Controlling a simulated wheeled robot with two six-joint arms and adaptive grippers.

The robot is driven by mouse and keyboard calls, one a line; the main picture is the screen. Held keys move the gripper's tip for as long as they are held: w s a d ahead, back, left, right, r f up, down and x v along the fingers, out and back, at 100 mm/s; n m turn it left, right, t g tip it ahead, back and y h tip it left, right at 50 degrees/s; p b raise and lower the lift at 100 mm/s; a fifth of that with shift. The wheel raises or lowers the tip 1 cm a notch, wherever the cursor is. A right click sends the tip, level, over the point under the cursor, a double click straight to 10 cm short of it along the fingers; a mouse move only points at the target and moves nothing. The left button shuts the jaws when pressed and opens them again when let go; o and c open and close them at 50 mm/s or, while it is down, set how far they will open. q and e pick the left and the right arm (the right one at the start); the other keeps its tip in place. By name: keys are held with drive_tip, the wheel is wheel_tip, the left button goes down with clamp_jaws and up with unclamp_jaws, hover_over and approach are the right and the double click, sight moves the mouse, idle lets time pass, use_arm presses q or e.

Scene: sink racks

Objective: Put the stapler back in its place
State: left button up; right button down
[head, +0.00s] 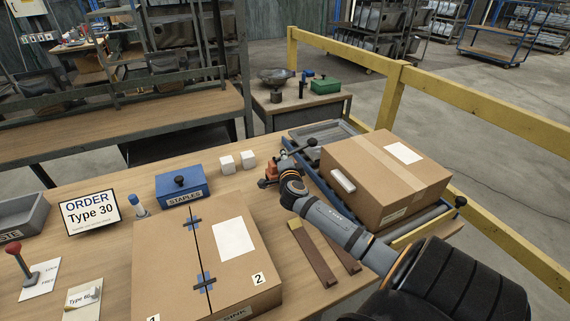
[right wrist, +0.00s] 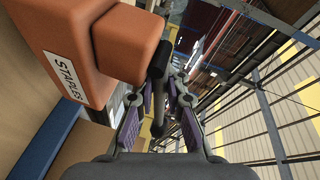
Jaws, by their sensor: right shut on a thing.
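The orange stapler (head: 269,174) with a black lever is at the far right side of the wooden table in the head view, beside the roller conveyor. In the right wrist view the stapler (right wrist: 85,50) fills the upper left, with a white label on its side. My right gripper (right wrist: 160,108) is shut on the stapler's black lever, which runs between its fingers. In the head view the right gripper (head: 288,172) is at the stapler, partly hidden by its own wrist. I cannot tell whether the stapler touches the table. My left gripper is not in view.
A large carton (head: 160,255) lies in front; another carton (head: 385,180) is on the conveyor (head: 435,215). Brown strips (head: 315,255) lie on the table. An order sign (head: 90,212) stands left.

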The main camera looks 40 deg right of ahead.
drive_tip(key=f, duration=0.3)
drive_tip(key=shift+w+d+f, duration=0.15)
drive_tip(key=shift+d+f, duration=0.05)
drive_tip(key=c, duration=1.9)
unclamp_jaws()
drive_tip(key=shift+f, duration=0.15)
drive_tip(key=o, duration=0.5)
drive_tip(key=shift+s+a, duration=0.1)
drive_tip(key=shift+s, duration=0.1)
